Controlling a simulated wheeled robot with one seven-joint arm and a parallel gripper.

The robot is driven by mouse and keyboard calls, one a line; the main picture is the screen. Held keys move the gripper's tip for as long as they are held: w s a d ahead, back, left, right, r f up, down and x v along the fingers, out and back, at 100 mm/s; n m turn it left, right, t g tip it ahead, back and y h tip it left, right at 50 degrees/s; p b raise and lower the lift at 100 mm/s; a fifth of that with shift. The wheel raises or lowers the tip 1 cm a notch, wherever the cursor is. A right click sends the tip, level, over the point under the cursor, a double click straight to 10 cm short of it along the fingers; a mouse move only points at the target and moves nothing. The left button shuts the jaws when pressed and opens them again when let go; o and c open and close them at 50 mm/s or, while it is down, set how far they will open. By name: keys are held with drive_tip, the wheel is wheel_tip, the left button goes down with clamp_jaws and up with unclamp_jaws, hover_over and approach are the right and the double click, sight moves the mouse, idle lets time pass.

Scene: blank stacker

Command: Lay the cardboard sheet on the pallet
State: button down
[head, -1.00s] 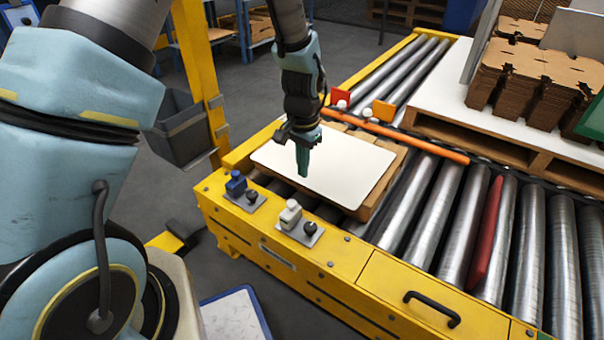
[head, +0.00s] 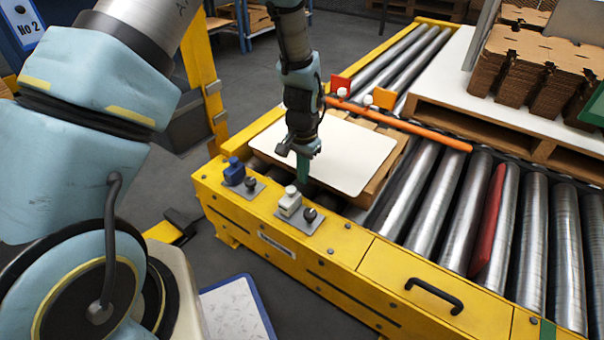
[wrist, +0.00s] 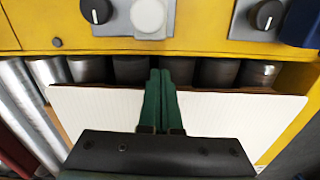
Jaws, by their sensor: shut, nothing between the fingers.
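The white cardboard sheet (head: 352,158) lies on a small wooden pallet (head: 381,186) on the roller conveyor. The pallet's slats show along the sheet's right and far sides. My gripper (head: 303,180) points down over the sheet's near edge, its green fingers together with nothing between them. In the wrist view the shut fingers (wrist: 162,78) reach past the edge of the white sheet (wrist: 235,115) towards the yellow frame. I cannot tell whether the fingertips touch anything.
A blue switch (head: 234,172) and a white switch (head: 290,202), each beside a black knob, stand on the yellow frame (head: 330,245) close to my gripper. An orange bar (head: 410,130) crosses behind the pallet. A larger pallet (head: 490,125) carries stacked brown cardboard (head: 545,65).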

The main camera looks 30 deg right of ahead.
drive_tip(key=shift+w+d+p, duration=0.2)
drive_tip(key=shift+w+d, duration=0.05)
drive_tip(key=shift+d, duration=0.25)
drive_tip(key=shift+w+d+p, duration=0.2)
drive_tip(key=shift+d, duration=0.3)
drive_tip(key=shift+r, duration=0.1)
